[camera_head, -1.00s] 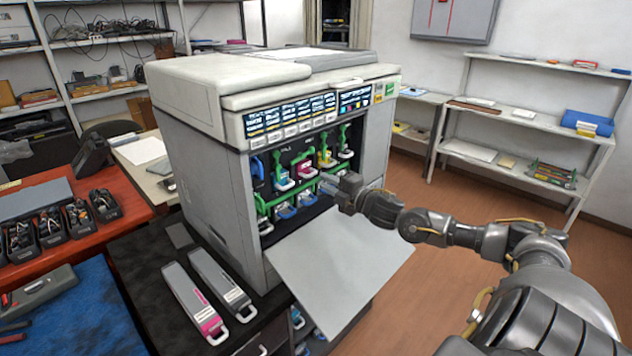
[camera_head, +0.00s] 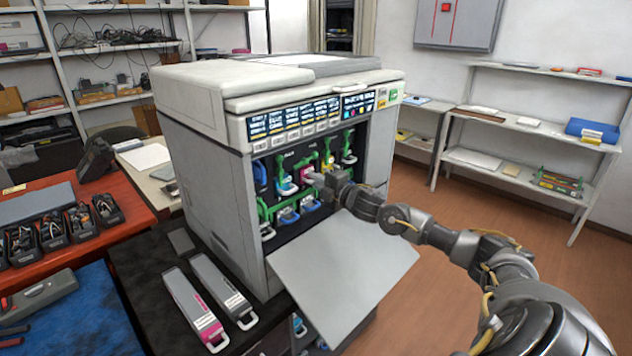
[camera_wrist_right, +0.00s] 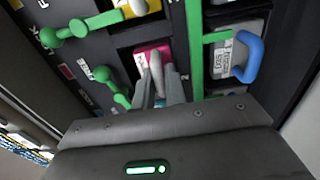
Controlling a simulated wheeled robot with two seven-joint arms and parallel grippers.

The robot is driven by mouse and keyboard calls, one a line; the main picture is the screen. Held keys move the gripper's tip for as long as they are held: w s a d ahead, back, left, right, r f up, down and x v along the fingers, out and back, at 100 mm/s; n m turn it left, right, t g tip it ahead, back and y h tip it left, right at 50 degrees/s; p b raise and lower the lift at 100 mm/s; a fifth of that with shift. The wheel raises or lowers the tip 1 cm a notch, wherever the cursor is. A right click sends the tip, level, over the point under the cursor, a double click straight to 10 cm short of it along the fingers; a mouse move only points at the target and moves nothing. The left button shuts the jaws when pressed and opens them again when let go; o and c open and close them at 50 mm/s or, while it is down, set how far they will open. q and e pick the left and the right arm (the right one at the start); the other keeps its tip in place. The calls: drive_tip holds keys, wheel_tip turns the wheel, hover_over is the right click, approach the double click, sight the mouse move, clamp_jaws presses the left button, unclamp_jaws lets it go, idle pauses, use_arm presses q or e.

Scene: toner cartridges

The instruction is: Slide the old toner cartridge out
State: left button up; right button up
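The printer (camera_head: 215,185) stands with its front cover (camera_head: 345,270) folded down and a row of cartridge slots showing. The magenta cartridge (camera_head: 307,170) sits in its slot; its pink front also shows in the right wrist view (camera_wrist_right: 143,53). My right gripper (camera_head: 318,180) is at the front of this cartridge. In the right wrist view its fingers (camera_wrist_right: 159,90) lie on either side of the pale handle (camera_wrist_right: 156,70). Whether they press on it is unclear. My left gripper is out of view.
A pink-ended cartridge (camera_head: 188,303) and a grey one (camera_head: 220,285) lie on the dark table at the printer's left. In the wrist view green levers (camera_wrist_right: 90,25) and a blue handle (camera_wrist_right: 248,55) flank the slot. Open floor lies to the right.

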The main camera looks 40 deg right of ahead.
clamp_jaws()
drive_tip(key=shift+r, duration=0.1)
drive_tip(key=shift+s, duration=0.1)
drive_tip(key=s+d+p, duration=0.1)
drive_tip(key=s+p, duration=1.2)
drive_tip(key=s, duration=0.6)
drive_tip(key=shift+s+d, duration=0.35)
drive_tip(key=o, duration=1)
unclamp_jaws()
